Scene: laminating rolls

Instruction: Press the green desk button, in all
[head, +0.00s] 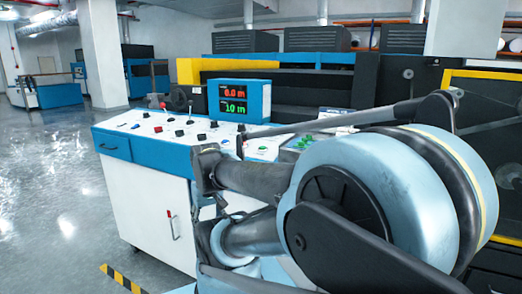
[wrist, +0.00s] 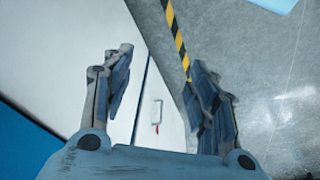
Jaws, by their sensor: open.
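The control desk (head: 140,200) has a blue and white body and a sloped white top with several small knobs and buttons. Small green buttons (head: 303,141) show towards its right end, close behind my arm; I cannot tell which one is the task's button. My arm covers much of the desk's right side. In the wrist view my gripper (wrist: 162,72) is open and empty, its two fingers spread apart. Beyond it are the desk's white cabinet front (wrist: 75,45) and the floor. No green button shows in the wrist view.
A display box (head: 242,102) with red and green digits stands behind the desk top. A cabinet handle (wrist: 157,112) shows between the fingers. Yellow-black floor tape (head: 122,279) runs by the desk. Open floor (head: 55,195) lies to the left; large machines stand behind.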

